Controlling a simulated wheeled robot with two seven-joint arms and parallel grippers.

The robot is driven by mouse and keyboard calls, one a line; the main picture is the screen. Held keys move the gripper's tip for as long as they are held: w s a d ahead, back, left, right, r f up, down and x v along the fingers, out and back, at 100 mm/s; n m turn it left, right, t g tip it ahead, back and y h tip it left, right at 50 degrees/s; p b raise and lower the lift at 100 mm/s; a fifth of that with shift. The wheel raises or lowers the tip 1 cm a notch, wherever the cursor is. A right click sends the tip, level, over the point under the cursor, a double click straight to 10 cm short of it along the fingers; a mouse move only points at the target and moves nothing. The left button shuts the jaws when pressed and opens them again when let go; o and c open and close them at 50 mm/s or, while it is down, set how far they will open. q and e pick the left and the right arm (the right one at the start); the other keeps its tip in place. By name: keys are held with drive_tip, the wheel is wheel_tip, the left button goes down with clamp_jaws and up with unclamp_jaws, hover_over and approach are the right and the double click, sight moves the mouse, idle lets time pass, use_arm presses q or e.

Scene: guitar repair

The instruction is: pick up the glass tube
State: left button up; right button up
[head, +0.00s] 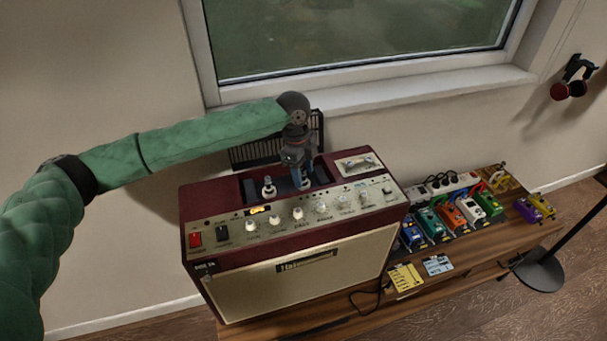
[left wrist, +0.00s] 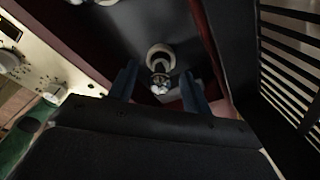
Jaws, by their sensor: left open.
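The amplifier (head: 290,284) is dark red with a cream front, and its top has an open dark recess. A small glass tube in a pale socket (head: 268,187) stands at the left of the recess. My left gripper (head: 301,176) points down into the recess, to the right of that tube. In the left wrist view, the open left gripper (left wrist: 158,74) has a glass tube (left wrist: 160,69) in a white ring-shaped socket in view between its two blue fingers, with a gap on each side. I cannot tell how deep the fingers reach around it. My right gripper is not in view.
A black slatted grille (head: 245,153) stands behind the amplifier, close to my left gripper; it also shows in the left wrist view (left wrist: 292,72). Knobs and switches line the front panel. Several coloured pedals (head: 451,217) and a power strip sit right on the wooden bench (head: 483,248).

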use_arm(q)
drive_tip(key=shift+f, duration=0.35)
drive_tip(key=c, duration=0.9)
drive_tip(key=shift+o, duration=0.2)
